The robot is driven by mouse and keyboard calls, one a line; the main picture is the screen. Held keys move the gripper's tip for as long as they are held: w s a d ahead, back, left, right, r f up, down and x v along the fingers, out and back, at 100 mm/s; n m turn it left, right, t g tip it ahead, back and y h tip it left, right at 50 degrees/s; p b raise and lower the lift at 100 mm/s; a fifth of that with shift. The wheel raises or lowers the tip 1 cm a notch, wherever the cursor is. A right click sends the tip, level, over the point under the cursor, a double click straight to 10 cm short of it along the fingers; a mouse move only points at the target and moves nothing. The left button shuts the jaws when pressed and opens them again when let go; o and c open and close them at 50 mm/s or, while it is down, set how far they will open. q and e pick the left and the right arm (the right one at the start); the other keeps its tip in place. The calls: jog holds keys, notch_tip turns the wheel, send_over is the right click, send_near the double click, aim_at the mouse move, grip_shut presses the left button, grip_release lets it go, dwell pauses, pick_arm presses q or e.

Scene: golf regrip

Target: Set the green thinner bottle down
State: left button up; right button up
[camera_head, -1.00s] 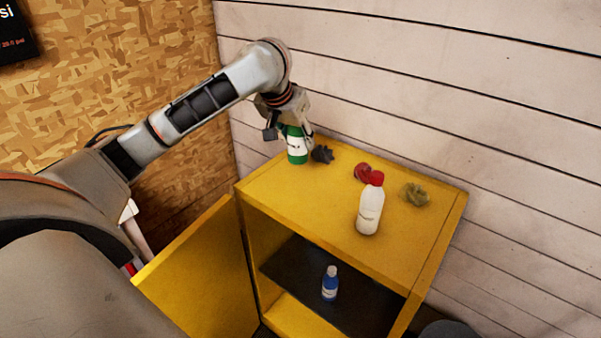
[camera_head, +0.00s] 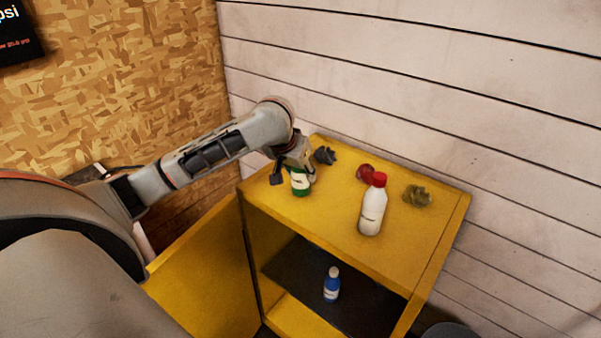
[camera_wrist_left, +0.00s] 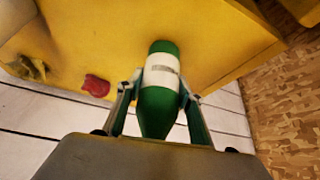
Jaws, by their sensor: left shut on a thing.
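The green thinner bottle (camera_head: 300,184) has a white label and is over the left back part of the yellow cabinet's top (camera_head: 330,205). My left gripper (camera_head: 291,172) is shut on it from above. In the left wrist view the bottle (camera_wrist_left: 161,76) lies between both fingers of the gripper (camera_wrist_left: 158,98), with its label facing the camera. The bottle's base is at or very near the cabinet top; I cannot tell whether it touches. Its upper part is hidden by the gripper in the head view. My right gripper is not in view.
A white bottle with a red cap (camera_head: 372,208) stands on the cabinet top. A red object (camera_head: 365,173), a dark crumpled object (camera_head: 325,155) and an olive crumpled one (camera_head: 417,196) lie behind. A blue bottle (camera_head: 331,286) stands on the shelf below. The cabinet door (camera_head: 205,275) hangs open.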

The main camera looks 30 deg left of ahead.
pick_arm(q)
jog(key=shift+f, duration=0.15)
jog(key=o, duration=1.1)
jog(key=shift+r, duration=0.3)
jog(key=v, duration=1.2)
jog(key=shift+f, duration=0.1)
